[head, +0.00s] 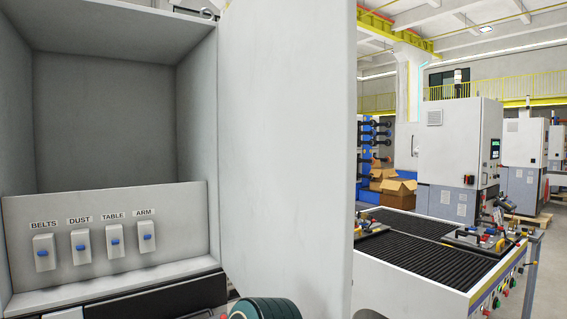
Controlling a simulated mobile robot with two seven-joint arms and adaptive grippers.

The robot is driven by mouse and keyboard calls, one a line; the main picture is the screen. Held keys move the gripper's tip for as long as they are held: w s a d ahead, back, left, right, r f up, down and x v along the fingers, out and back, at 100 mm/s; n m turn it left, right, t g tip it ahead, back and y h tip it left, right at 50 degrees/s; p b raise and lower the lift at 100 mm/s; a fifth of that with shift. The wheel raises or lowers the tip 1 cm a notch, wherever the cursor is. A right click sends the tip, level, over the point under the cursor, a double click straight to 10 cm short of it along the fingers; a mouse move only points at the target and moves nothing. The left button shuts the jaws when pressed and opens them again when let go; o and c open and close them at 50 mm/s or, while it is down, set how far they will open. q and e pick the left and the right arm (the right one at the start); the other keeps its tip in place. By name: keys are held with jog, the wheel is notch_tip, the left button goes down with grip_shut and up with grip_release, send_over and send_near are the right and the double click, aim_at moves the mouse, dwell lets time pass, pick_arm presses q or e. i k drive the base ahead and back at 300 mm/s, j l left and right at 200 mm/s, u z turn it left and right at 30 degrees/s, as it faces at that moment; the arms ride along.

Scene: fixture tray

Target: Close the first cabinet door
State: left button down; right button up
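A light grey cabinet (105,100) stands open on the left. Its inside is empty above a low panel (100,265) with several white switch boxes labelled BELTS, DUST, TABLE and ARM, each with a blue knob. The cabinet door (290,140) is a large pale panel that stands swung open in the middle, hinged at the cabinet's right side; its top and lower end run out of view. A dark teal rounded part, which looks like one of my arm links, shows at the bottom edge in front of the door. Neither gripper's fingers are visible.
A work table with black slatted top (430,240) stands right of the door, with small fixtures (485,238) on it. Behind are cardboard boxes (397,191) and a white machine cabinet (460,150). A dark ledge (165,298) lies below the switch panel.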

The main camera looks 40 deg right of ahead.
aim_at(288, 83)
jog(key=k+l+u, duration=0.15)
jog(key=k+l, duration=0.4)
jog(key=k, duration=0.15)
jog(key=i+l+z, duration=0.1)
jog(key=l, duration=0.25)
jog(key=i+l+z, duration=0.2)
jog(key=i+l, duration=0.15)
jog(key=l, duration=0.25)
